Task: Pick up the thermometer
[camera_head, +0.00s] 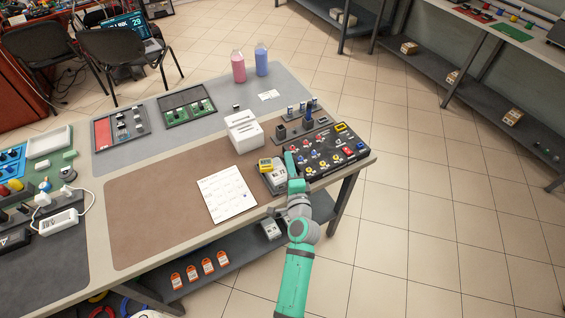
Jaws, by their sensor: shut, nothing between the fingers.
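A small yellow device with a dark display (265,165) looks like the thermometer, but it is too small to be sure. It lies on the table's right part, right of the white sheet with a printed grid. My gripper (274,180) is at the end of my teal arm, right by the yellow device and just below it in the picture. The fingers are small and partly hidden by my wrist. They appear shut with nothing held. I cannot tell whether they touch the device.
A black panel with colored knobs (325,152) stands right of my arm. A white stacked box (243,131) is behind the yellow device. The white sheet (227,193) lies left. Pink (238,67) and blue (261,60) bottles stand far back. The brown mat (150,215) has free room.

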